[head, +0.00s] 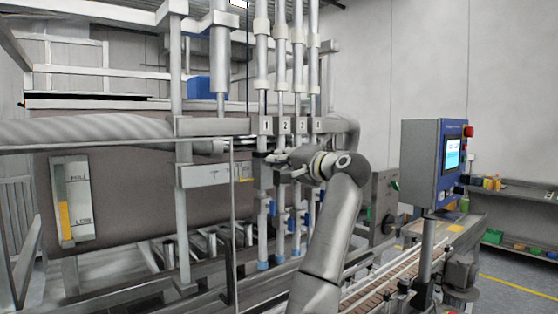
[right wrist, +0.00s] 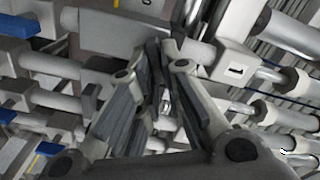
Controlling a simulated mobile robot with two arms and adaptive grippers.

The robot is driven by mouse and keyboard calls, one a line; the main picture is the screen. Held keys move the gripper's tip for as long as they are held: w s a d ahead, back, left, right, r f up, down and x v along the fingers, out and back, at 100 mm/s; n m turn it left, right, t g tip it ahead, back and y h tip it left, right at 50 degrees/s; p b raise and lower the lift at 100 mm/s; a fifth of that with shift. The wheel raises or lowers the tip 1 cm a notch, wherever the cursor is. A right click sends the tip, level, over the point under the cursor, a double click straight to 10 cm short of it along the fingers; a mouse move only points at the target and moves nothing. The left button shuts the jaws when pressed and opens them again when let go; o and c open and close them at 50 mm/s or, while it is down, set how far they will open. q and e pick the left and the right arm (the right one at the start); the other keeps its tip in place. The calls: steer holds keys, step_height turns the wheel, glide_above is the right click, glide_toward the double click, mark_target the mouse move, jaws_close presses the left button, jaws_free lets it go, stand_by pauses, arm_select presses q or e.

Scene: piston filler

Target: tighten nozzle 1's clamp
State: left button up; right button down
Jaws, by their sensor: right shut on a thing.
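Nozzle 1 (head: 263,215) is the leftmost of a row of upright metal nozzles, under a plate marked 1 (head: 267,125). The same plate 1 (right wrist: 237,70) shows right of the fingers in the right wrist view. My right gripper (head: 272,158) reaches in from the right, just below the number plates, at nozzle 1's line. In the right wrist view its fingers (right wrist: 160,52) are close together, shut on nozzle 1's clamp. The fingers hide most of the clamp, so its setting cannot be read. My left gripper is not in view.
Neighbouring nozzles with blue parts (head: 296,215) stand close on the right. A brown hopper (head: 130,195) with a level gauge (head: 72,200) fills the left. A blue control panel (head: 436,160) stands by the conveyor (head: 385,278) at right. Shelves stand beyond.

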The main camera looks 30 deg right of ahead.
steer(key=m, duration=0.5)
steer(key=shift+d+f, duration=0.15)
steer(key=shift+f, duration=0.15)
steer(key=shift+m, duration=0.4)
steer(key=c, duration=1.6)
jaws_free()
steer(key=shift+o, duration=0.2)
steer(key=shift+s, duration=0.1)
steer(key=s+d, duration=0.1)
steer(key=s, duration=1)
steer(key=shift+s, duration=0.4)
steer(key=shift+f, duration=0.15)
